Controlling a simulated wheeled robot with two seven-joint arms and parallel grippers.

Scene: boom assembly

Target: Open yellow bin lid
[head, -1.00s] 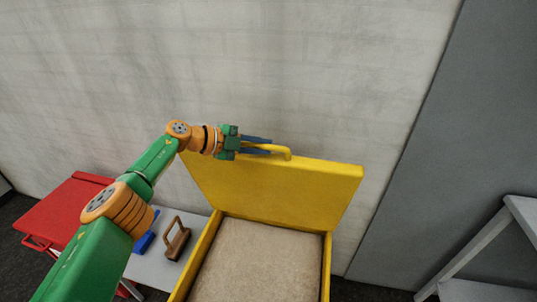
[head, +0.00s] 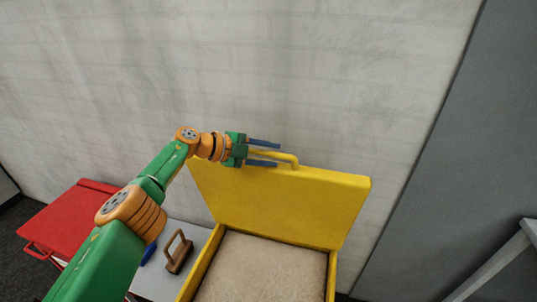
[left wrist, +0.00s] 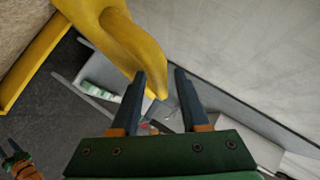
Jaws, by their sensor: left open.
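The yellow bin (head: 208,262) stands at the lower middle of the head view, with a beige interior. Its yellow lid (head: 280,205) stands raised at the bin's back edge, near the wall. A yellow bar handle (head: 287,158) is on the lid's top edge. My left gripper (head: 278,153) is open at the handle, with one blue finger above it and one below in the head view. In the left wrist view, the handle (left wrist: 140,55) ends between the two open fingertips (left wrist: 160,72); contact cannot be told.
A red lidded container (head: 62,222) is at the left. A brown-handled tool (head: 179,254) and a blue item lie on a grey surface beside the yellow bin. A pale wall (head: 330,70) is close behind the lid. Grey shelving (head: 500,260) stands at the right.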

